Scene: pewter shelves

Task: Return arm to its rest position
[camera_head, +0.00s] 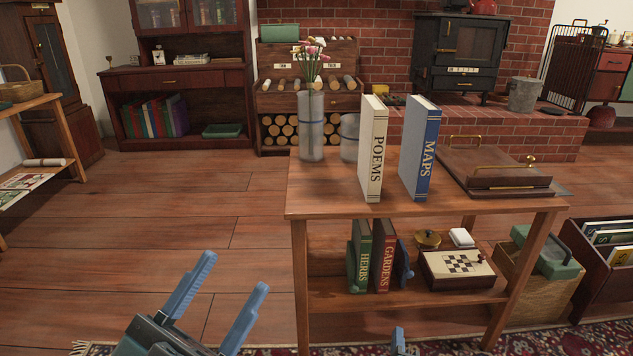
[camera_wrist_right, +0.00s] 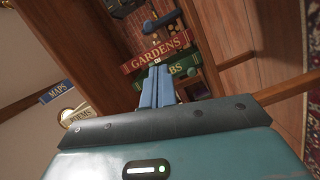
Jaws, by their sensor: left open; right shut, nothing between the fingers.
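My left gripper (camera_head: 236,271) is open and empty over the wooden floor, left of the small table. My right gripper (camera_head: 398,341) shows only as a blue fingertip at the bottom edge of the head view. In the right wrist view its fingers (camera_wrist_right: 157,86) are together with nothing between them. Beyond them in that view are the red GARDENS book (camera_wrist_right: 157,54) and the green HERBS book, partly hidden by the fingers. In the head view, HERBS (camera_head: 363,255) and GARDENS (camera_head: 385,257) stand upright side by side on the lower shelf.
The table top (camera_head: 330,190) carries upright POEMS (camera_head: 373,148) and MAPS (camera_head: 419,148) books, a flower vase (camera_head: 311,125) and a wooden tray (camera_head: 490,170). A chess box (camera_head: 457,270) sits on the lower shelf. A file crate (camera_head: 606,260) stands right. Floor at left is clear.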

